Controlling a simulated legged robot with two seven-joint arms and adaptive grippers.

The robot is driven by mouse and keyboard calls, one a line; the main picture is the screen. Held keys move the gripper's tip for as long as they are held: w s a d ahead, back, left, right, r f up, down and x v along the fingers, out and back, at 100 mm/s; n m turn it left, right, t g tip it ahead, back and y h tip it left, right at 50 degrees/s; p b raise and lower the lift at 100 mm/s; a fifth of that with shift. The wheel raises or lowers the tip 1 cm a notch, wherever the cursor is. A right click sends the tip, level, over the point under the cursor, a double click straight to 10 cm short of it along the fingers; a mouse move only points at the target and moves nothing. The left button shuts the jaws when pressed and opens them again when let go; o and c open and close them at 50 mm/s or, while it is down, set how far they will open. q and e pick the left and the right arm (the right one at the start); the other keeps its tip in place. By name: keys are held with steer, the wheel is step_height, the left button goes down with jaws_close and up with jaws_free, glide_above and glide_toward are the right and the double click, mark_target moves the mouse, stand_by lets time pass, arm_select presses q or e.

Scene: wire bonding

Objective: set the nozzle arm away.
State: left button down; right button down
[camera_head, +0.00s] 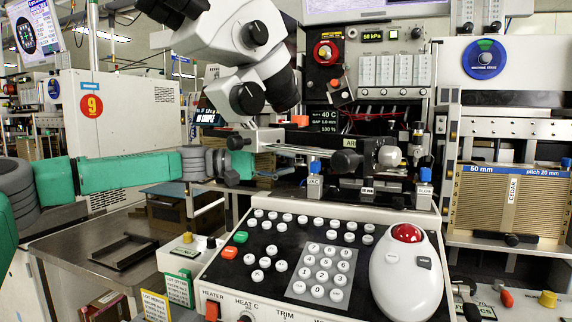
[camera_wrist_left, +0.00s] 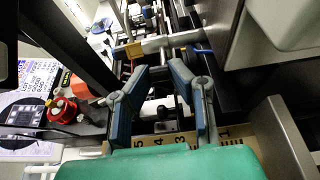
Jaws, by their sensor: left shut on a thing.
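My left gripper (camera_head: 237,160) comes in from the left on its teal arm and is at the left end of a slim pale bar (camera_head: 300,151), which appears to be the nozzle arm. The bar reaches right toward a black block and a round metal knob. In the left wrist view, the two blue-grey fingers of my gripper (camera_wrist_left: 162,70) point at a pale horizontal rod (camera_wrist_left: 172,41). The fingers stand some way apart, and the part between their tips is dark and hard to make out. My right gripper is out of view.
A control panel (camera_head: 190,290) with white buttons and a trackball (camera_head: 406,233) lies in front below. The microscope (camera_head: 245,50) hangs close above the bar. A slotted magazine rack (camera_head: 515,195) stands at right. A black tray (camera_head: 124,251) lies on the steel table at left.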

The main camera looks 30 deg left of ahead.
arm_select(q)
steer(key=c, duration=1.5)
jaws_free()
steer(key=shift+f, duration=0.35)
steer(key=shift+a+r, duration=0.1)
steer(key=v, duration=1.2)
steer(key=shift+a, duration=0.1)
